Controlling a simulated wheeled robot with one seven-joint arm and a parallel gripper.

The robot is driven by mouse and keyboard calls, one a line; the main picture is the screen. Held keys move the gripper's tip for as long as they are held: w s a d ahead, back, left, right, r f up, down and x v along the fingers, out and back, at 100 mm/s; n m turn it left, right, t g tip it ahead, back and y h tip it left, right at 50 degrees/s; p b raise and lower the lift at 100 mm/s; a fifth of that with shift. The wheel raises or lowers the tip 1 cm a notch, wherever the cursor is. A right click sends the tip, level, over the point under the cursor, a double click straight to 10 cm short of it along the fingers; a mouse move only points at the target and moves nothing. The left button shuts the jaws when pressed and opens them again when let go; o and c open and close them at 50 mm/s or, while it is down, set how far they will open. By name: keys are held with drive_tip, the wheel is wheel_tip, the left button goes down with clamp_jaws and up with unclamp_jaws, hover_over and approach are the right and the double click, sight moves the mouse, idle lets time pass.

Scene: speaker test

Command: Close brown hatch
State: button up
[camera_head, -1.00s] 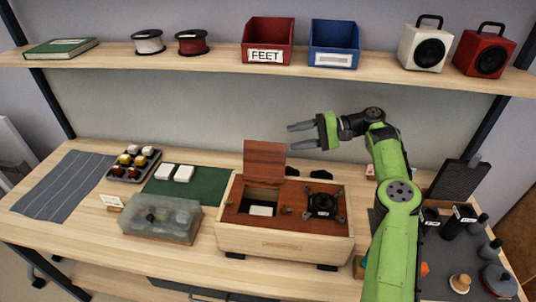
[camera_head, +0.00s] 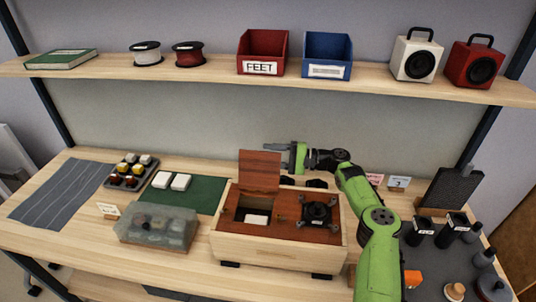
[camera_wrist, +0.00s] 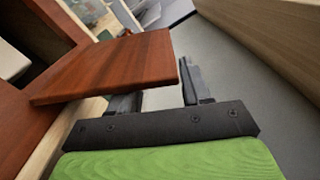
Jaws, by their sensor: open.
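The brown hatch (camera_head: 260,171) stands raised, roughly upright, at the back left of the wooden box (camera_head: 268,251). The opening below it shows a white block (camera_head: 256,219) inside. My gripper (camera_head: 277,153) is open and empty, at the height of the hatch's upper part and by its right edge, seemingly behind it. The other finger shows clear of the panel. I cannot tell whether they touch.
A black round part (camera_head: 318,212) sits on the box's right side. A clear-lidded case (camera_head: 157,226) and a green mat (camera_head: 205,194) lie left. Bottles and jars (camera_head: 455,227) stand right. A shelf (camera_head: 200,80) with bins runs above.

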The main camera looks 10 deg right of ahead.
drive_tip(key=shift+w+a, duration=0.25)
drive_tip(key=shift+a, duration=0.35)
clamp_jaws()
